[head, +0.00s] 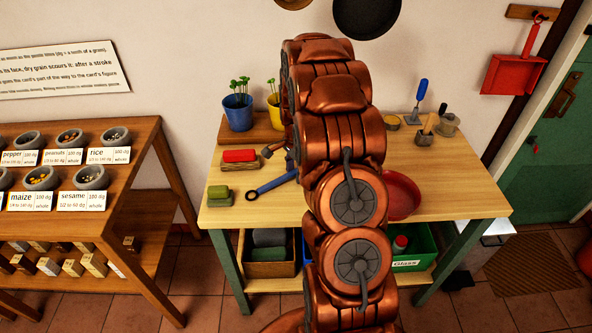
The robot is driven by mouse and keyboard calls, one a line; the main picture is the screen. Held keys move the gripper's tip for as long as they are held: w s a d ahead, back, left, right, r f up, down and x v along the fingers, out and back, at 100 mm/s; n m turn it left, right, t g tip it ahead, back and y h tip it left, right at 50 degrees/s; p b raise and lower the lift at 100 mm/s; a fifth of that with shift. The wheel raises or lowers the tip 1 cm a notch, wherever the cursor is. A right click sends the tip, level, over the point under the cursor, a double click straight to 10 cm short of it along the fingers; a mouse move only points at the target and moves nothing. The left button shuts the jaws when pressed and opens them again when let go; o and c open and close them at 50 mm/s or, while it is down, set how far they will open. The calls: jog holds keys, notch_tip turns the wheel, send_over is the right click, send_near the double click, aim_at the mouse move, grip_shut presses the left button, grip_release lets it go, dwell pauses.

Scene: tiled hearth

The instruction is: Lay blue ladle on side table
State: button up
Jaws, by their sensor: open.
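A blue-handled tool, which looks like the blue ladle (275,183), lies on the pale wooden top of a green-legged table (460,200). Its ring end points to the lower left; its other end is hidden behind my copper arm. I cannot tell whether this table or another stand is the side table. Dark finger-like parts, apparently my gripper (280,151), show left of my arm, above and apart from the blue handle in the picture. My gripper is open, with no held object visible; most of it is hidden by my arm.
Blue (238,116) and yellow (273,112) plant pots, a red-topped block (239,156) and a green block (219,191) stand left. A red dish (401,195), blue-handled trowel (421,97) and mortar (425,136) are right. A stand of labelled bowls (145,140) is far left.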

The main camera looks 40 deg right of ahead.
notch_tip(320, 180, up, 12)
jog(key=shift+d, duration=0.2)
dwell(0.4)
jog(key=shift+a, duration=0.1)
dwell(0.4)
